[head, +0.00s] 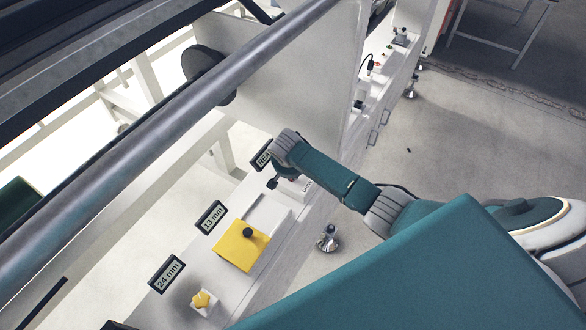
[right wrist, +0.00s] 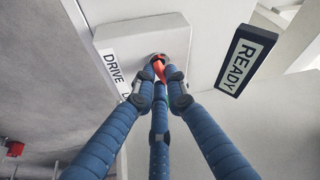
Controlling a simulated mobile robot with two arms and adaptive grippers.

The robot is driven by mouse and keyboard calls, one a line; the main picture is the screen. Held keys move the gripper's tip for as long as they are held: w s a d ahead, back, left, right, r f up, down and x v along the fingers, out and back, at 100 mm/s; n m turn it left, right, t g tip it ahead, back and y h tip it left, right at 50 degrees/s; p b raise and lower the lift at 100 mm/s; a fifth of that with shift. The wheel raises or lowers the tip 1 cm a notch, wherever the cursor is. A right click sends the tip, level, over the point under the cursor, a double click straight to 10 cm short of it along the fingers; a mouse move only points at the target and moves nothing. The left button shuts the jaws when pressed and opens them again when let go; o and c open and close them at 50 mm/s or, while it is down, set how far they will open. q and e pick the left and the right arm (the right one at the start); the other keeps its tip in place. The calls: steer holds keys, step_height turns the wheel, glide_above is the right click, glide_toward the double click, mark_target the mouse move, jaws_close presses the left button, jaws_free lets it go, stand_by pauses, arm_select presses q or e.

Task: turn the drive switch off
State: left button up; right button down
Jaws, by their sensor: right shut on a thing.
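The drive switch (right wrist: 160,67) shows in the right wrist view as a small red-orange piece on a white plate (right wrist: 150,35) with a DRIVE label (right wrist: 113,66). The three blue fingers of my right gripper (right wrist: 159,88) close together around it, and they cover most of it. The angle of the switch cannot be told. In the head view my right arm reaches in from the right to the far end of the white panel, and the arm hides the switch and most of the gripper. My left gripper is not in view.
A READY display (right wrist: 244,62) sits right of the switch plate. Along the white panel are a yellow plate (head: 238,255) with a black knob, a yellow knob (head: 201,299), and displays reading 13 mm (head: 211,217) and 24 mm (head: 167,274). A grey roller (head: 170,110) crosses above.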

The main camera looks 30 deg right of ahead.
steer(key=m, duration=0.2)
steer(key=shift+a+m+g+h, duration=0.15)
steer(key=shift+m+g+h, duration=0.15)
steer(key=shift+w+m+g+h+b, duration=0.1)
steer(key=shift+m+g+h+b, duration=0.25)
steer(key=shift+m, duration=0.65)
steer(key=shift+r, duration=0.1)
steer(key=c, duration=1.8)
jaws_free()
steer(key=shift+o, duration=0.2)
steer(key=v, duration=1.2)
